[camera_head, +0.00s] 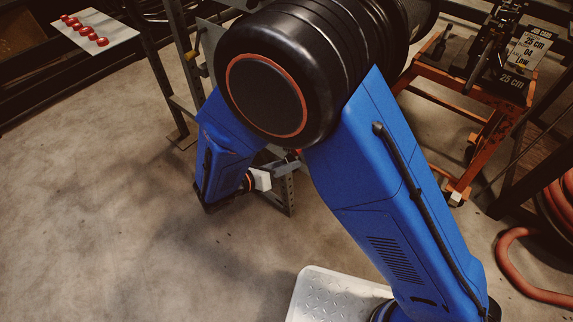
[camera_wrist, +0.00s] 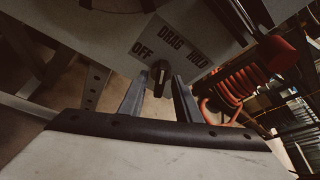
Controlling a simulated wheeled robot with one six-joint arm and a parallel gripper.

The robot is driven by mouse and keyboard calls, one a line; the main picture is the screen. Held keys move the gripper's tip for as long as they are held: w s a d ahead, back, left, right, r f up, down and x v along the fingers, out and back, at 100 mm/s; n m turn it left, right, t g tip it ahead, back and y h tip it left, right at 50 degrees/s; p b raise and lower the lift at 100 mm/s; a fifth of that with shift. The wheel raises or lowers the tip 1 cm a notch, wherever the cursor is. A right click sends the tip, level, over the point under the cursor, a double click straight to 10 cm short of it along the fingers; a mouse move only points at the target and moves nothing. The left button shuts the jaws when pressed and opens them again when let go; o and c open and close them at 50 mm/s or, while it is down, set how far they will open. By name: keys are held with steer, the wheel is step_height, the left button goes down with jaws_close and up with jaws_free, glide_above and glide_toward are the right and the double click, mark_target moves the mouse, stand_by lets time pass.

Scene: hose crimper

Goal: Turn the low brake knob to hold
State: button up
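The black brake knob (camera_wrist: 160,76) shows in the wrist view on a grey panel (camera_wrist: 110,40) lettered OFF, DRAG and HOLD. OFF is to the knob's left, DRAG above it and HOLD to its upper right. Its exact pointing is hard to read. My gripper (camera_wrist: 160,78) is open, with one finger on each side of the knob and gaps visible between. In the head view my gripper (camera_head: 286,164) is low beside a grey metal post, and the knob is hidden there.
In the wrist view a coiled red hose (camera_wrist: 238,88) hangs right of the panel. In the head view an orange cart (camera_head: 470,125) stands at the right, with red hose (camera_head: 515,265) on the floor. The concrete floor (camera_head: 110,220) at left is clear.

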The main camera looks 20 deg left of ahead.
steer(key=shift+c, duration=0.2)
steer(key=c, duration=0.7)
steer(key=shift+o, duration=0.2)
steer(key=m+y, duration=0.1)
steer(key=m, duration=0.1)
steer(key=m+t+y, duration=0.1)
steer(key=m+y, duration=0.1)
steer(key=m, duration=0.1)
steer(key=m+t+y, duration=0.1)
steer(key=m+y, duration=0.1)
steer(key=m, duration=0.1)
steer(key=shift+s+d, duration=0.15)
steer(key=shift+d, duration=0.2)
steer(key=o, duration=0.7)
